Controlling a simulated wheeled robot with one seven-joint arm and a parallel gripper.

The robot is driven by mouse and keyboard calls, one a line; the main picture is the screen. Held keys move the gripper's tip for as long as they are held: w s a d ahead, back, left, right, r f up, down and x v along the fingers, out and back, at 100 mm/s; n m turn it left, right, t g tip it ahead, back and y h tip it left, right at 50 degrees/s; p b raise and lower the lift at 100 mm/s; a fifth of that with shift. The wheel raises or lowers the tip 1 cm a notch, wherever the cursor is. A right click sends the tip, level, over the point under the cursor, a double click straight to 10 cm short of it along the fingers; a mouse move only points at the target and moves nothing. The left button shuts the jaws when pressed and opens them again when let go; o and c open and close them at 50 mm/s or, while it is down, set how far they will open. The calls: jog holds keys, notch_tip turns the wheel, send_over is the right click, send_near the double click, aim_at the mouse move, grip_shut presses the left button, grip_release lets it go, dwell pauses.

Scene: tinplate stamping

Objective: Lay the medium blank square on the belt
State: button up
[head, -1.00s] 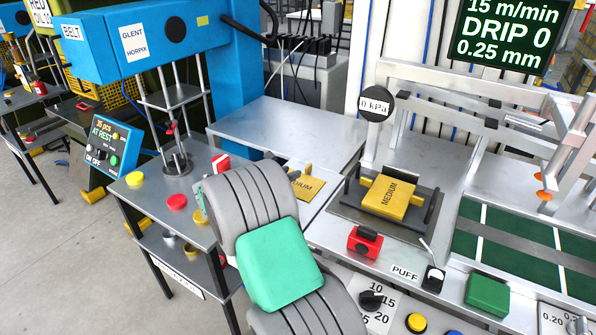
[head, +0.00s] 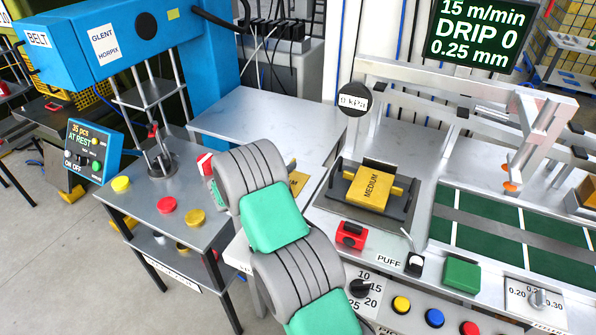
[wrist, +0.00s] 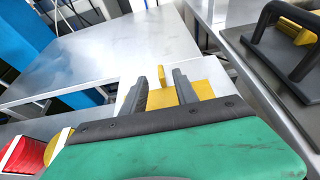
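A yellow piece marked MEDIUM (head: 369,188) lies squarely on a dark holder with raised side bars in the head view. A second flat yellow plate (head: 298,182) lies on the pale metal surface left of the holder; my arm mostly hides it. In the wrist view this plate (wrist: 203,91) lies under and around my gripper's fingers. My gripper (wrist: 161,78) is open, its two dark fingers apart. A small upright yellow tab (wrist: 161,74) shows between the fingertips; I cannot tell if either finger touches it. The gripper is hidden in the head view.
The dark green belt (head: 512,225) runs at the right under a metal gantry with an orange suction cup (head: 510,186). The blue press (head: 120,40) stands at the left. A red clamp-like block (head: 350,236) sits in front of the holder. The metal table (head: 268,125) behind is bare.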

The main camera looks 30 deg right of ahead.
aim_at(292, 161)
jog(key=p+x, duration=0.1)
jog(key=x, duration=0.6)
jog(key=shift+d+p, duration=0.15)
jog(key=shift+p, duration=0.25)
grip_shut()
